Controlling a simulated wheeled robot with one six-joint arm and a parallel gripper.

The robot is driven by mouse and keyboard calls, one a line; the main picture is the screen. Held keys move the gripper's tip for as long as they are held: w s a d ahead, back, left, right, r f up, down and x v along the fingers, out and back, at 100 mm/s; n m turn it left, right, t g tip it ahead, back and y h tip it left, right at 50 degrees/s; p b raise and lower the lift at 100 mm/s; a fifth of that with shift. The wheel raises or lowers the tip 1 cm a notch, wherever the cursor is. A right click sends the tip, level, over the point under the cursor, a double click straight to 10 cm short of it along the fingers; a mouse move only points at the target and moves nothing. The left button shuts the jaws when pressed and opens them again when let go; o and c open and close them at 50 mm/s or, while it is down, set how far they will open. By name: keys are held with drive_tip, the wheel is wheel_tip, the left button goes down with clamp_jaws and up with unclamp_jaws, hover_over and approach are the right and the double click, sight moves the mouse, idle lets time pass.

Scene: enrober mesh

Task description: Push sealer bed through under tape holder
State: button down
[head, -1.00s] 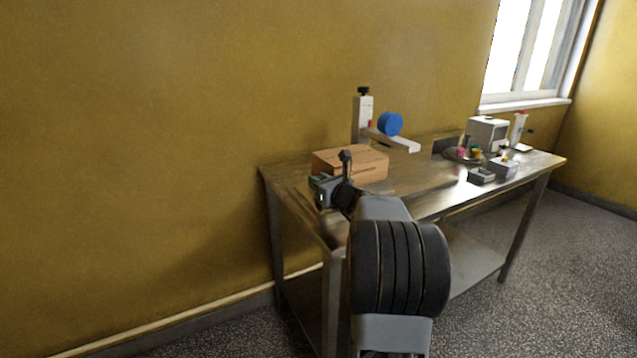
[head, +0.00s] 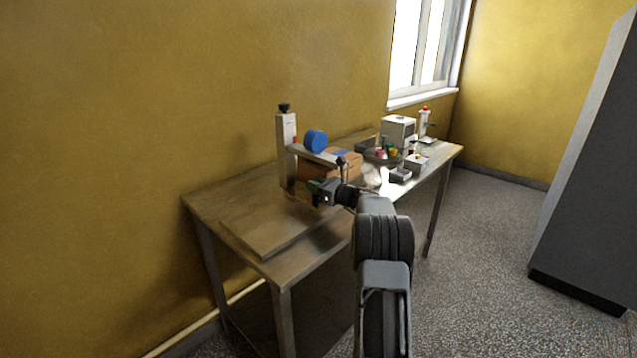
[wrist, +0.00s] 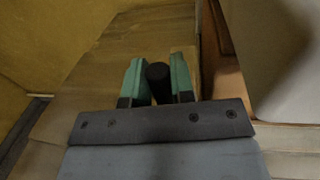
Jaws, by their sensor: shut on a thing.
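The tape holder (head: 286,150) is a pale upright post with a black knob on top, an arm reaching right and a blue tape roll (head: 316,141). A brown box (head: 345,165) sits beneath and just right of the arm, with a blue strip on its top. A flat board (head: 262,236), seemingly part of the sealer, lies left of the post; the bed under the box is mostly hidden. My gripper (head: 318,193) is low in front of the post. In the wrist view, its green fingers (wrist: 158,80) are shut on a black round handle (wrist: 158,78).
Right of the box on the metal table (head: 205,203) stand a grey box-shaped machine (head: 398,131), small grey trays (head: 400,175) and a plate with small coloured items. A tall dark cabinet (head: 590,190) stands at far right.

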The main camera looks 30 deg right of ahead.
drive_tip(key=shift+w+d+r+p, duration=0.1)
drive_tip(key=shift+w+d+p, duration=0.15)
drive_tip(key=shift+d, duration=0.45)
drive_tip(key=shift+w+d+p, duration=0.15)
drive_tip(key=shift+d+p, duration=0.1)
drive_tip(key=shift+d, duration=0.7)
drive_tip(key=c, duration=1)
unclamp_jaws()
drive_tip(key=shift+d, duration=0.1)
drive_tip(key=v, duration=1.3)
drive_tip(key=shift+s+b, duration=0.4)
